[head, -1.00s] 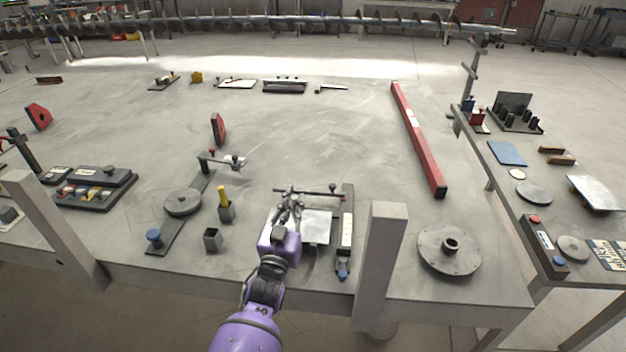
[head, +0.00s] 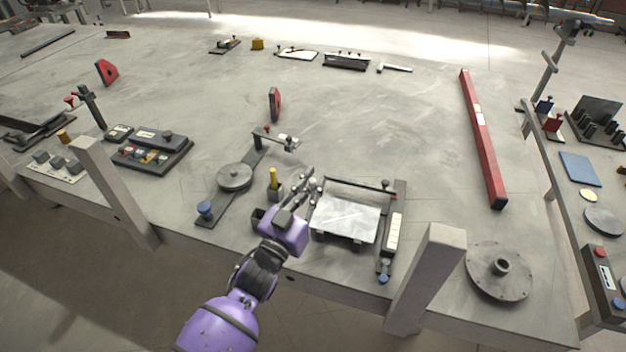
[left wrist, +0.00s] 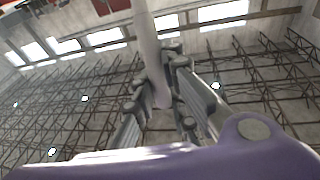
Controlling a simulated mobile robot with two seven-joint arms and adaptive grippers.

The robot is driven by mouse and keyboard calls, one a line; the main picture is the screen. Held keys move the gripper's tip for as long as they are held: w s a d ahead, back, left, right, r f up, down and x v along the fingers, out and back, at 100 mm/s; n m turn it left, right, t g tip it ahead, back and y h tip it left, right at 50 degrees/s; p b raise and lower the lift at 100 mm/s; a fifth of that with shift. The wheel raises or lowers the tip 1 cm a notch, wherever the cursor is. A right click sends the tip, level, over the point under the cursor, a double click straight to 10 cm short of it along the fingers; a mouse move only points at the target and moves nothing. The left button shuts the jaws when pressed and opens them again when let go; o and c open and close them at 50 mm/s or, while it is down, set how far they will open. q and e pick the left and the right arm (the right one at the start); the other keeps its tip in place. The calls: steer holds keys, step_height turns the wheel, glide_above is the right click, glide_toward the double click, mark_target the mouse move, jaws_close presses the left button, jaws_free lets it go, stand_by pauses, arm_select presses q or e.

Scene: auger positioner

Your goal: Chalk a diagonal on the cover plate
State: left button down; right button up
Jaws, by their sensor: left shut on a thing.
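The cover plate (head: 352,222) is a pale grey metal sheet lying in a dark fixture near the table's front edge, in the head view. No clear chalk line can be made out on it at this size. My left gripper (head: 308,186) is at the plate's far left corner; its height above the table is hard to judge. In the left wrist view, its fingers (left wrist: 165,85) are shut on a pale rounded stick (left wrist: 149,45), which looks like the chalk. The chalk is not clearly visible in the head view. My right gripper is not in view.
A holder with a yellow stick (head: 273,179) is left of the gripper. A grey post (head: 424,280) rises at front right.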

arm_select(q)
step_height(320, 180, down, 7)
steer(key=b, duration=0.3)
steer(key=shift+b, duration=0.35)
steer(key=shift+r, duration=0.1)
steer(key=shift+f, duration=0.25)
stand_by(0.3)
steer(key=shift+f, duration=0.2)
steer(key=shift+d, duration=0.1)
stand_by(0.3)
